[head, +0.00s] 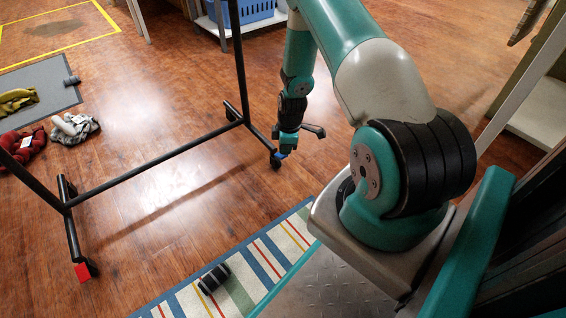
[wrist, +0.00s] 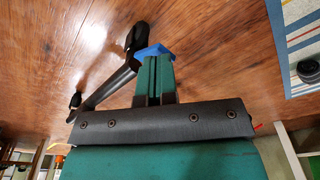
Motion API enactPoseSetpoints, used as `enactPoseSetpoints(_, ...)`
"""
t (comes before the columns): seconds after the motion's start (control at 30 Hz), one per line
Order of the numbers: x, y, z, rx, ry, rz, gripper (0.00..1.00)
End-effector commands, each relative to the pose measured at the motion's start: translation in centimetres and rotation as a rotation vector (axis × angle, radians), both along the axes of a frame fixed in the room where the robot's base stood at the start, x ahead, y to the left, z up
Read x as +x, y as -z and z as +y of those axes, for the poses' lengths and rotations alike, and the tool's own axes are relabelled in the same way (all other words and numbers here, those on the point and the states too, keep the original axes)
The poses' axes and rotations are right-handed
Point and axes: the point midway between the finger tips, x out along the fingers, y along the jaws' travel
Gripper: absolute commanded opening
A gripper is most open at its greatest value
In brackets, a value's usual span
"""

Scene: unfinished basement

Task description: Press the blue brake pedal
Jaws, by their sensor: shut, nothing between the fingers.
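The blue brake pedal (head: 280,156) sits on a caster at the near right foot of a black wheeled rack (head: 150,160). In the wrist view the blue pedal (wrist: 153,50) shows just beyond my fingertips, partly hidden by them. My gripper (head: 287,143) points down right at the pedal, with its fingers shut and empty. The shut fingers also show in the wrist view (wrist: 155,70). I cannot tell whether the tips touch the pedal. A red pedal (head: 82,272) is on another caster of the rack, at the lower left.
A striped rug (head: 262,262) lies in front, with a small dark cylinder (head: 214,278) on it. Clothes (head: 75,130) and a grey mat (head: 50,85) lie at the left. A blue basket (head: 245,12) stands on a shelf at the back.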

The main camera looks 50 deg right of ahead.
Motion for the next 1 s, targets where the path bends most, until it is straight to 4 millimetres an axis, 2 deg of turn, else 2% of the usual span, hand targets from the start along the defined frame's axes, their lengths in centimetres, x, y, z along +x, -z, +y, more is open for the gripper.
enactPoseSetpoints(0.03, 0.1, 0.9, 0.0, 0.0, 0.0, 0.0, 0.0)
enactPoseSetpoints(0.1, 0.1, 1.2, 0.1, 0.0, 0.0, 0.0, 0.0)
enactPoseSetpoints(0.57, 0.1, 1.5, 0.1, 0.0, 0.0, 0.0, 0.0)
enactPoseSetpoints(0.8, 0.1, 4.1, 0.1, 0.001, 0.0, 0.001, 0.0)
enactPoseSetpoints(1.0, 0.1, 3.7, 0.0, 0.0, 0.0, 0.0, 0.0)
